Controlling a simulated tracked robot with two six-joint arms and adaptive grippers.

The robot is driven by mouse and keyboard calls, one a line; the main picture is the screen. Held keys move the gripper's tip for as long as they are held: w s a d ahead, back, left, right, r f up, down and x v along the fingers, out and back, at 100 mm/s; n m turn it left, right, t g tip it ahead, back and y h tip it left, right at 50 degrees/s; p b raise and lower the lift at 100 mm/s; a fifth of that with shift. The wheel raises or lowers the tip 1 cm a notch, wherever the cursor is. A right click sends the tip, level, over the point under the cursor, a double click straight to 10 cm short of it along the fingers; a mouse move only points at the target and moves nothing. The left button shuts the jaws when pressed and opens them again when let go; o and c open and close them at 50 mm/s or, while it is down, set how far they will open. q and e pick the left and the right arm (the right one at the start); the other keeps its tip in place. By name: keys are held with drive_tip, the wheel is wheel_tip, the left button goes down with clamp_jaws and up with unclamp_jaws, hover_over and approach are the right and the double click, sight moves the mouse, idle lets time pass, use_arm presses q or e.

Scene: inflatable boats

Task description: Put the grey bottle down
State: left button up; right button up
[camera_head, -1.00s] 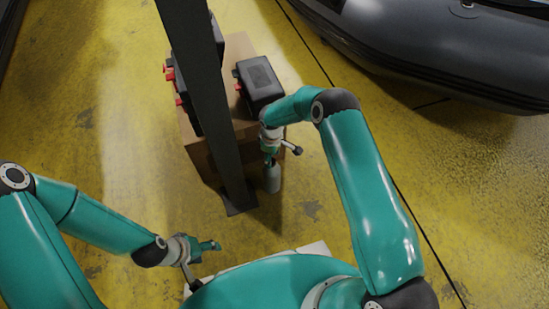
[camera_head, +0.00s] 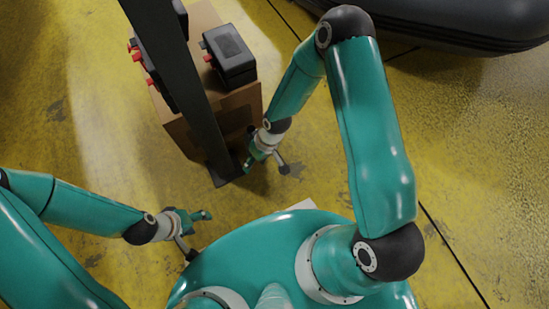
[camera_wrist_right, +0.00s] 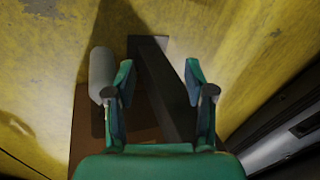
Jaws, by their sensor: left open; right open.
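The grey bottle (camera_wrist_right: 102,72) shows in the right wrist view, left of the fingers and outside them. It is apart from the space between them; whether it touches the left finger or what it rests on, I cannot tell. In the head view I cannot make it out; my right arm may hide it. My right gripper (camera_head: 248,166) is open and empty beside the foot of a dark post; it also shows in the right wrist view (camera_wrist_right: 160,80). My left gripper (camera_head: 205,216) is open and empty, low over the floor at the left.
The dark post (camera_head: 202,110) stands before a cardboard box (camera_head: 206,17). Black cases with red catches (camera_head: 232,55) sit on the box. A dark inflatable boat (camera_head: 450,22) lies at the upper right. Yellow floor (camera_head: 90,120) is clear at the left.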

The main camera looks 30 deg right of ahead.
drive_tip(key=s+d+r+m, duration=0.2)
drive_tip(key=s+m, duration=0.3)
drive_tip(key=s, duration=0.5)
drive_tip(key=shift+s+r+t, duration=0.15)
drive_tip(key=shift+s+t, duration=0.05)
drive_tip(key=shift+t, duration=0.1)
use_arm(q)
wheel_tip(320, 180, up, 30)
drive_tip(key=p, duration=3)
drive_tip(key=shift+r, duration=0.15)
use_arm(e)
wheel_tip(320, 180, up, 30)
use_arm(q)
drive_tip(key=c, duration=0.4)
use_arm(e)
drive_tip(key=shift+c, duration=1.2)
use_arm(q)
drive_tip(key=shift+o, duration=0.2)
drive_tip(key=shift+d, duration=0.1)
